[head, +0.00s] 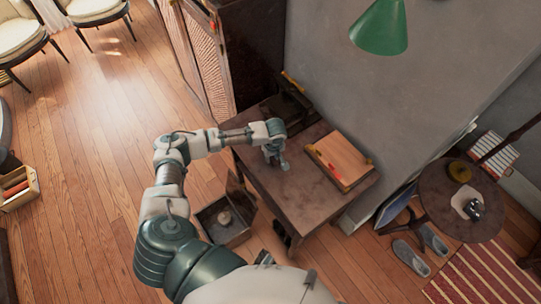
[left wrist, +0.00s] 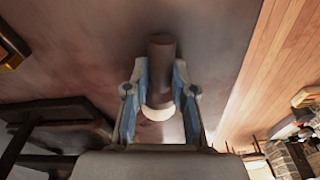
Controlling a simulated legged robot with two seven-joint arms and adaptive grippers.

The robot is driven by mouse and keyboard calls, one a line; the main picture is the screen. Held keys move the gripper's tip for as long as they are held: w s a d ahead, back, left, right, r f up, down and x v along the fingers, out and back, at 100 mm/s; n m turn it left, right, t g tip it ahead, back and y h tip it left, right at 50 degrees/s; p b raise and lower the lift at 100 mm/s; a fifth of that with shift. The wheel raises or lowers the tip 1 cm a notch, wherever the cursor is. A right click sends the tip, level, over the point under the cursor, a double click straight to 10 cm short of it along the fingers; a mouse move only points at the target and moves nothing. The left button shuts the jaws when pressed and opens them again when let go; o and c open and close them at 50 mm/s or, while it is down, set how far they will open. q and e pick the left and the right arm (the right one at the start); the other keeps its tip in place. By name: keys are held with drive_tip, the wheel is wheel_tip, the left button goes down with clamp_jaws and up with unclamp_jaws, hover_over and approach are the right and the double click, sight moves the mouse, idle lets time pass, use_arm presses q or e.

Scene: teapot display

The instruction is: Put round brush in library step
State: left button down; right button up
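My left gripper (head: 275,160) points down over the brown table (head: 290,205), near its left side. In the left wrist view a brown cylinder with a pale rounded near end, which looks like the round brush (left wrist: 161,55), sits between the finger pads of the left gripper (left wrist: 160,80). The pads appear to touch it on both sides. I cannot tell whether it still rests on the tabletop. In the head view the brush is too small or hidden. An open dark box (head: 233,236) with a round pale item inside stands on the floor beside the table; I cannot tell whether it is the library step.
A wooden board or tray (head: 341,158) lies on the table's right part, and a dark object (head: 287,103) stands at its back. A round side table (head: 436,196) and slippers (head: 411,257) are at the right. A wooden crate (head: 20,199) is at far left. Floor is clear at left.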

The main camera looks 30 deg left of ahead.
sight(272, 159)
use_arm(q)
drive_tip(key=shift+s+a+f, duration=0.1)
drive_tip(key=shift+a+f, duration=0.05)
drive_tip(key=shift+a, duration=0.1)
use_arm(e)
drive_tip(key=shift+a, duration=0.15)
